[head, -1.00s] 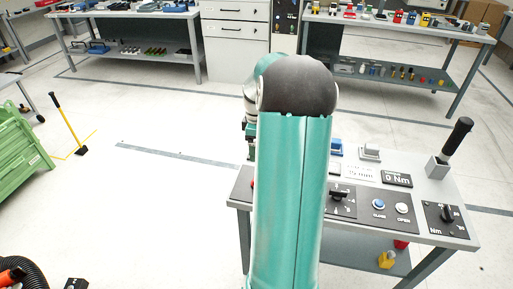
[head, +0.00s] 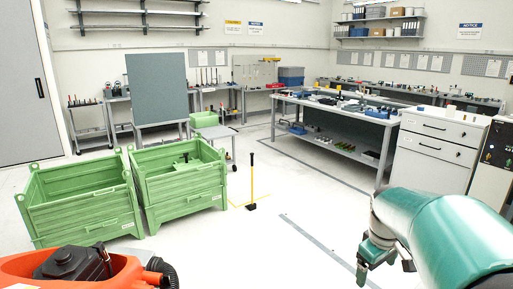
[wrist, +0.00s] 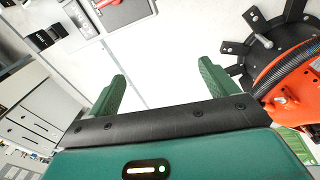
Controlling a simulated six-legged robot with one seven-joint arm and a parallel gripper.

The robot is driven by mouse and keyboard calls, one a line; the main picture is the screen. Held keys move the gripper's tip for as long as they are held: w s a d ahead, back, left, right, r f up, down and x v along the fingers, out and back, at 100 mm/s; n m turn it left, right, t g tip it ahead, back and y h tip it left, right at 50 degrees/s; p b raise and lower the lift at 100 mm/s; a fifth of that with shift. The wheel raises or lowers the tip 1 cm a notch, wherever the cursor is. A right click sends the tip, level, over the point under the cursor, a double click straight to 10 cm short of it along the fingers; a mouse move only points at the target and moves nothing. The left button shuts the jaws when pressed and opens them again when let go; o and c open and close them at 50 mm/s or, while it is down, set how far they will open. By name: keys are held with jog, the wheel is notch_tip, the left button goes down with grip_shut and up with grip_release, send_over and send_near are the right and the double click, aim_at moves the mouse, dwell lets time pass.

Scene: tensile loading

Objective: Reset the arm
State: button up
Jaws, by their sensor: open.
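My gripper (head: 375,262) hangs below my teal arm at the lower right of the head view, small and partly cut by the edge. In the wrist view its two green fingers (wrist: 163,85) stand wide apart with nothing between them. Pale floor shows behind the gap. No object is held or touched by the fingers.
Two green crates (head: 85,205) stand on the floor at the left, beside a yellow post with a black handle (head: 252,185). A long workbench (head: 335,120) and a grey drawer cabinet (head: 435,150) stand behind.

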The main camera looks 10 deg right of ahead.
jog(key=s+a+r+m+t+y, duration=0.1)
jog(key=s+a+r+t, duration=0.1)
jog(key=s+a, duration=0.4)
jog(key=s+a+r+m+t, duration=0.2)
jog(key=s+a, duration=0.4)
jog(key=a, duration=1.1)
jog(key=shift+s+r+y, duration=0.2)
jog(key=shift+r+y, duration=0.1)
jog(key=shift+y, duration=0.1)
